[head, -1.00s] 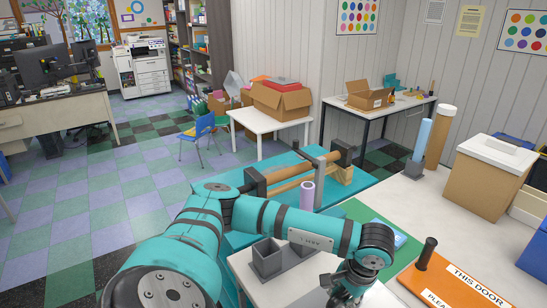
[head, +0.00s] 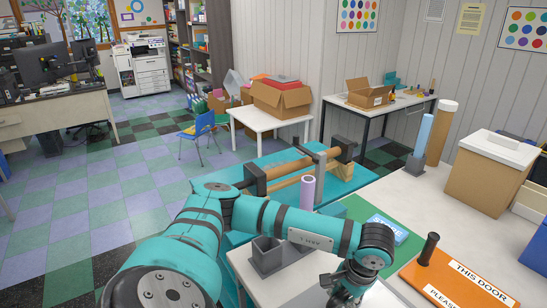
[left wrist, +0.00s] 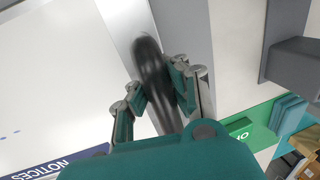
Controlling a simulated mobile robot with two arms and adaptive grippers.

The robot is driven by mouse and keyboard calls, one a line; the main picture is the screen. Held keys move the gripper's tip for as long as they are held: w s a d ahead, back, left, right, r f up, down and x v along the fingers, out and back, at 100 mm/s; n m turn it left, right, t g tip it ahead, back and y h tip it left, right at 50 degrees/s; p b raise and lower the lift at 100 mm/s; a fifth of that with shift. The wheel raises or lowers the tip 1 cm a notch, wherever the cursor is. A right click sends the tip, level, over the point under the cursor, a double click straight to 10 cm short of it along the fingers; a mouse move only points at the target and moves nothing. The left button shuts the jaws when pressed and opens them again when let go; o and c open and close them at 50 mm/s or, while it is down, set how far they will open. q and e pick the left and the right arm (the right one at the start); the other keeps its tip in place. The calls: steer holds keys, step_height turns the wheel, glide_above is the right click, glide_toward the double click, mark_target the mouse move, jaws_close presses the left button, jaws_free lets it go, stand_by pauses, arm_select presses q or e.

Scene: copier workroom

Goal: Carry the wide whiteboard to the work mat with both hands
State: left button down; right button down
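The whiteboard (left wrist: 60,75) fills the left of the left wrist view, a white panel with a dark blue "NOTICES" strip and a grey edge. A dark rounded handle (left wrist: 152,75) stands at that edge. My left gripper (left wrist: 156,88) has one finger on each side of the handle, very close to it; I cannot tell whether both touch. In the head view my left gripper (head: 343,296) is low at the bottom edge, and I cannot make out the whiteboard there. A green mat (head: 362,212), possibly the work mat, lies on the worktop behind my arm. My right gripper is out of view.
A grey holder (head: 267,257) stands on the white surface beside my arm. An orange sign board (head: 440,282) with a dark upright handle lies to the right. A lilac cylinder (head: 307,192) and a roll stand (head: 258,180) are behind my arm. A cardboard box (head: 485,180) stands far right.

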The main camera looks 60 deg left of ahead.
arm_select(q)
steer(key=shift+d+r, duration=0.1)
steer(key=shift+d, duration=0.25)
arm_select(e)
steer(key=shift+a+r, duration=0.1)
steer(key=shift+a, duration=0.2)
arm_select(q)
steer(key=c, duration=1.3)
jaws_free()
steer(key=shift+a, duration=0.1)
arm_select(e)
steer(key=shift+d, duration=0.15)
arm_select(q)
steer(key=shift+a, duration=0.1)
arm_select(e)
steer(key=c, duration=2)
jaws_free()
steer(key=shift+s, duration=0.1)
arm_select(q)
steer(key=shift+a, duration=0.1)
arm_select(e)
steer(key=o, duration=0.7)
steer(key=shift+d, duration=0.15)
arm_select(q)
steer(key=shift+o, duration=0.3)
steer(key=o, duration=1.2)
steer(key=shift+o, duration=0.2)
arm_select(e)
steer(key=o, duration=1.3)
